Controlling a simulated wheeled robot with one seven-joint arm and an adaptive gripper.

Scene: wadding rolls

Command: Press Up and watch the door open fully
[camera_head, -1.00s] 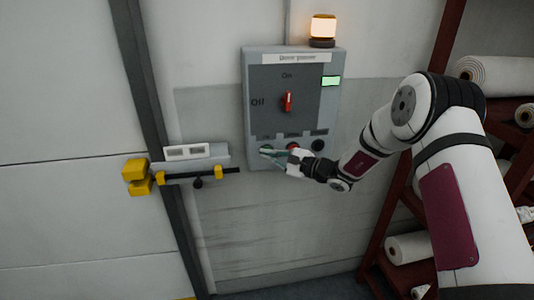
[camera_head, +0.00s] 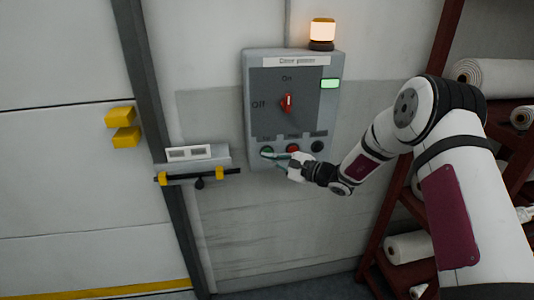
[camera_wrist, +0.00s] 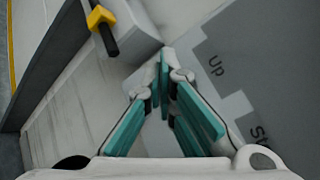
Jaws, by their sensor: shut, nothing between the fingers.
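The grey door control panel (camera_head: 262,120) is on the wall, with a red switch (camera_head: 286,102) turned to On. Below it are a green Up button (camera_head: 266,151), a red button (camera_head: 293,149) and a dark button (camera_head: 317,147). My gripper (camera_head: 273,155) is shut and empty, its teal fingertips at the Up button. In the wrist view the "Up" label (camera_wrist: 216,65) shows beside the fingers (camera_wrist: 165,85), which hide the button; contact is unclear. The pale door (camera_head: 60,190) is at the left, partly raised, with a yellow bottom stripe (camera_head: 120,291).
An amber lamp (camera_head: 323,30) glows above the panel, and a green indicator (camera_head: 331,84) is lit. A yellow bracket (camera_head: 122,127) is on the door. A bolt latch (camera_head: 200,176) sits beside the frame. A red rack (camera_head: 395,230) with white rolls stands at the right.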

